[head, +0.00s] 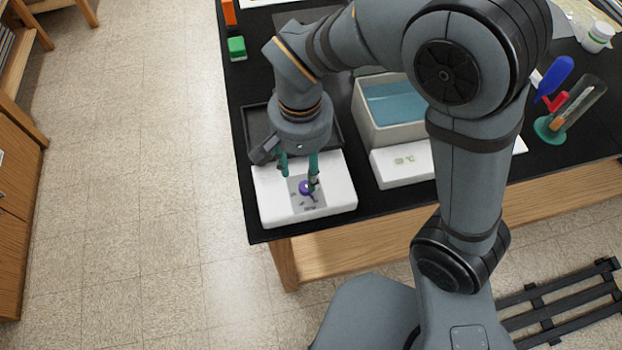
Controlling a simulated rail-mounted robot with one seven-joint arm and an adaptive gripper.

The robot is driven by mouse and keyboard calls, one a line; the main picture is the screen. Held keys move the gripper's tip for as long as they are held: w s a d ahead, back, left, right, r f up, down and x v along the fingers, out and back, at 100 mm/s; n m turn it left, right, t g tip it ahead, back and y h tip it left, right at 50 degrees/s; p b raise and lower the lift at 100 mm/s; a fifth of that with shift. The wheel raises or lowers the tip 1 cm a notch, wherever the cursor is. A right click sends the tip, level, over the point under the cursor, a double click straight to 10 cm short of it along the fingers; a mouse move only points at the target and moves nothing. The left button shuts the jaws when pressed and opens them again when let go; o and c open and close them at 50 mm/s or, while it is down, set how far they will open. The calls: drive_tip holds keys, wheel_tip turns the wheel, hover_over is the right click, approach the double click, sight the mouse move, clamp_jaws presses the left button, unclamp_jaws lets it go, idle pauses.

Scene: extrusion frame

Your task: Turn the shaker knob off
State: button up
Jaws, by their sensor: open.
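The shaker (337,205) is a white box with a dark tray platform (256,130) behind its front part, at the front left corner of the black bench. Its purple knob (305,187) sits on a grey panel (320,199) on the white front part. My gripper (299,181) points down over the panel with its teal fingers apart. I cannot tell whether either finger touches the knob. The knob's exact setting is too small to read.
A white water bath (402,165) with blue water stands right of the shaker. A green block (236,47) and an orange item (229,12) lie at the back left. Floor left of the bench is clear.

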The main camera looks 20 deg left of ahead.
sight(306, 186)
drive_tip(key=f, duration=0.7)
drive_tip(key=shift+w+d+f, duration=0.1)
drive_tip(key=shift+w+d, duration=0.05)
drive_tip(key=shift+d, duration=0.1)
drive_tip(key=shift+c, duration=1)
clamp_jaws()
